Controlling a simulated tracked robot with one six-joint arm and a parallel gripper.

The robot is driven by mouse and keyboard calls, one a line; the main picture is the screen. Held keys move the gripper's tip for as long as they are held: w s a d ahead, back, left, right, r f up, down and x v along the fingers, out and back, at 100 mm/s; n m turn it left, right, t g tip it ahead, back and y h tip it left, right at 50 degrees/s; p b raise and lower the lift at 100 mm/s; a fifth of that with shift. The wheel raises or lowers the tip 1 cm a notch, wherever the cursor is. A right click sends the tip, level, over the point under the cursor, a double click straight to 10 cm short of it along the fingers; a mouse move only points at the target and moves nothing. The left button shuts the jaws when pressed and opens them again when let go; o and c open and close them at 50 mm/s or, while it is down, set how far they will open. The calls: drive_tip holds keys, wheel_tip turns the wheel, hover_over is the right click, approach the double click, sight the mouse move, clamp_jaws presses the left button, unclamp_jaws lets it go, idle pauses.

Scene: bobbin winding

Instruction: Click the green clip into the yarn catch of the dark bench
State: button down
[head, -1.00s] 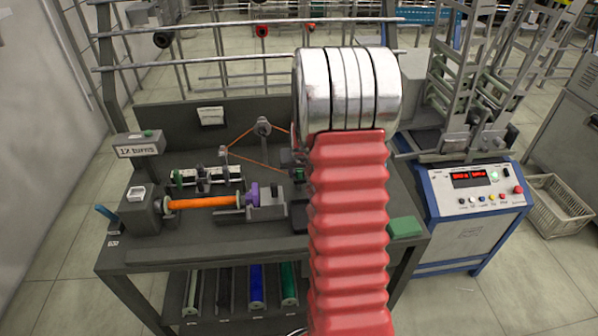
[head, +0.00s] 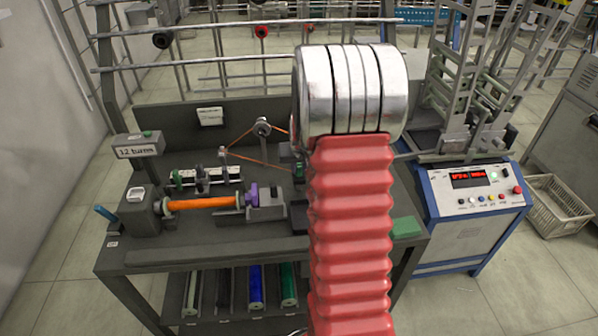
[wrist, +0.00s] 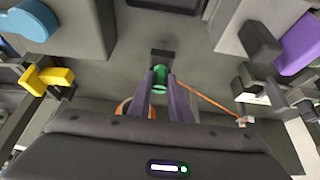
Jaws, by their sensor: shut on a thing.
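The green clip (wrist: 159,76) is between the tips of my gripper (wrist: 160,84) in the wrist view, and the gripper is shut on it. A small dark bracket (wrist: 162,53), which looks like the yarn catch, is just beyond the clip. I cannot tell whether they touch. Orange yarn (wrist: 200,101) runs from the clip area down to the right, and more orange shows left of the fingers. In the head view my red and silver arm hides most of my gripper and the catch, over the right part of the dark bench (head: 190,238).
An orange-wound bobbin (head: 205,202) lies between a grey winder and a purple part (head: 251,194) on the bench. Yarn passes over a guide post (head: 262,128). A green pad (head: 405,227) lies at the bench's right. A blue-framed control box (head: 475,205) stands beside the bench.

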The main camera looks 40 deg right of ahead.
drive_tip(key=shift+r, duration=1.1)
drive_tip(key=shift+s, duration=0.1)
idle(0.7)
